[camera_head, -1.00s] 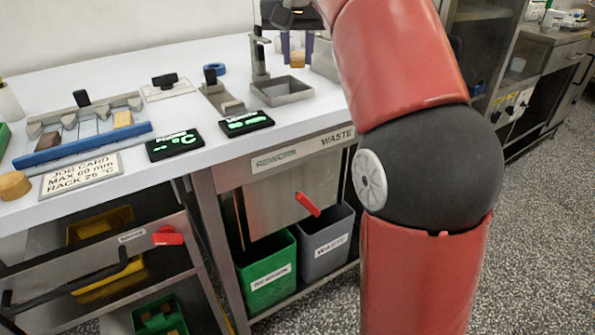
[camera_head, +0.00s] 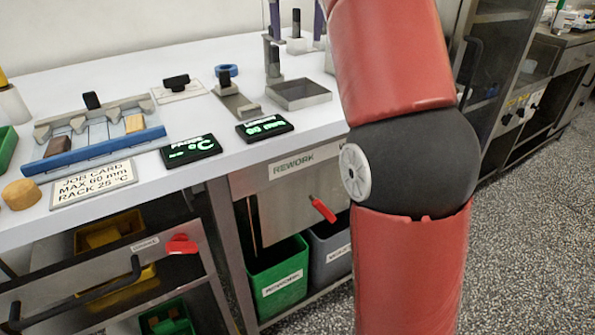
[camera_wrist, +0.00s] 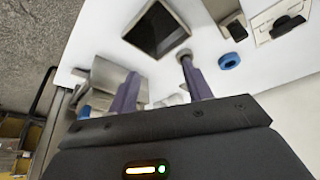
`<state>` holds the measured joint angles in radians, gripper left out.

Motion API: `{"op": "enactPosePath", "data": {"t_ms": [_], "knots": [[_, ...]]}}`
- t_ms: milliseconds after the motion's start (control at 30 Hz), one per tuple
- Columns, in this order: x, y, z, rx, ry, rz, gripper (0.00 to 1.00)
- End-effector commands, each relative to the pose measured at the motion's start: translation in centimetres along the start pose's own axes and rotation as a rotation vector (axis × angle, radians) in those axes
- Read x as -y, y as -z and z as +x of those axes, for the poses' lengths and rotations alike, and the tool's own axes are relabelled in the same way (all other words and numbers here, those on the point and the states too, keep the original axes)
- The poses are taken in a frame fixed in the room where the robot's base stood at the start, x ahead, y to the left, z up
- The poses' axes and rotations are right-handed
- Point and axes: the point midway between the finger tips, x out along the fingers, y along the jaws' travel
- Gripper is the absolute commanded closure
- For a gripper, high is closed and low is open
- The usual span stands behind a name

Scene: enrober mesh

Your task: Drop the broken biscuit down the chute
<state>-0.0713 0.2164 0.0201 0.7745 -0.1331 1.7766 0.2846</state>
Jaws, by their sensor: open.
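My gripper (camera_head: 297,18) is open, high above the back of the white table; its purple fingers (camera_wrist: 160,92) stand apart in the wrist view with nothing held between them. A square metal-rimmed opening (camera_head: 300,94) is set in the table above the REWORK label; it also shows in the wrist view (camera_wrist: 187,36), dark inside. A second metal box (camera_wrist: 105,76) is beside the left finger in the wrist view. It is mostly hidden by my arm in the head view. I cannot make out the broken biscuit in any current frame.
A rack with a blue front bar (camera_head: 95,150) holds a brown and a tan piece at left. A round tan biscuit (camera_head: 21,194) lies by the job card (camera_head: 93,184). Two black displays (camera_head: 190,150) stand near the front edge. Green bin (camera_head: 277,283) is below.

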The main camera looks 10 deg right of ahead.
Motion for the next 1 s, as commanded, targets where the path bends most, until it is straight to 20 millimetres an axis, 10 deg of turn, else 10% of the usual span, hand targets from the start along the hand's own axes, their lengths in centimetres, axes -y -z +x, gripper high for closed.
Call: {"op": "enactPosePath", "data": {"t_ms": [733, 1000], "knots": [[-0.2, -0.5, -2.7, -0.004, 0.001, -0.009, 0.5], [-1.7, -5.2, -1.1, -0.027, 0.021, -0.084, 0.5]]}}
